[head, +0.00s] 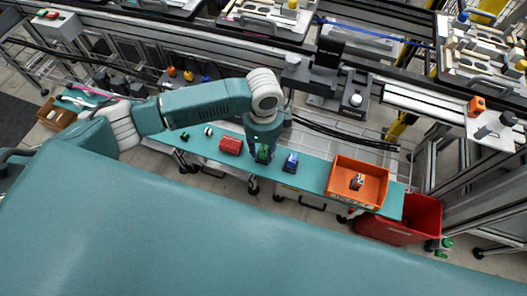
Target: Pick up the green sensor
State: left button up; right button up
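A green block-like part (263,154), likely the green sensor, shows at the tip of my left gripper (260,150), above the narrow teal shelf (318,173). The gripper points down over it and hides part of it. The fingers are too small and dark to tell whether they are closed on it, or whether it touches the shelf. A smaller dark green item (184,136) lies farther left on the shelf. My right gripper is not in view.
A red block (231,145) lies left of the gripper, and a blue part (291,162) close on its right. An orange bin (341,169) holding a small item stands farther right. A red crate (421,222) stands beyond the shelf's right end. Conveyor equipment (325,75) runs behind.

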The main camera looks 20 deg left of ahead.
pick_arm(q)
grip_shut()
